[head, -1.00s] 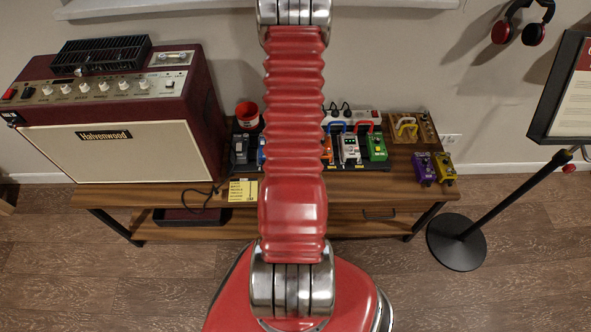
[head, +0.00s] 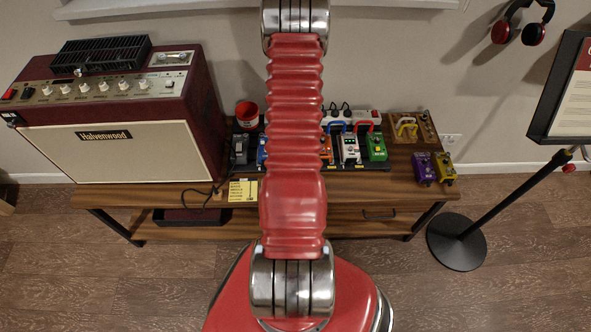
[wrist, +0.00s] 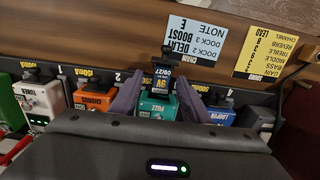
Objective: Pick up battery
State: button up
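A small block marked 9V, apparently the battery (wrist: 162,79), has a dark blue and orange label and shows in the middle of the wrist view. It is at the edge of a teal FUZZ pedal (wrist: 157,104); I cannot tell whether it rests on it or in it. My gripper (wrist: 160,82) has one dark finger on each side of the battery, with visible gaps, so it is open around it. In the head view my red arm hides the gripper, the battery and the teal pedal.
An orange pedal (wrist: 94,98) and a white pedal (wrist: 43,99) stand left of the fingers, a blue pedal (wrist: 221,115) right. A blue note (wrist: 196,40) and a yellow note (wrist: 263,52) lie beyond. A large amplifier (head: 110,120) fills the bench's left side.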

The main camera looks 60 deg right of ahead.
grip_shut()
dwell(0.3)
jog(key=shift+r, duration=0.1)
notch_tip(320, 180, up, 10)
dwell(0.8)
dwell(0.4)
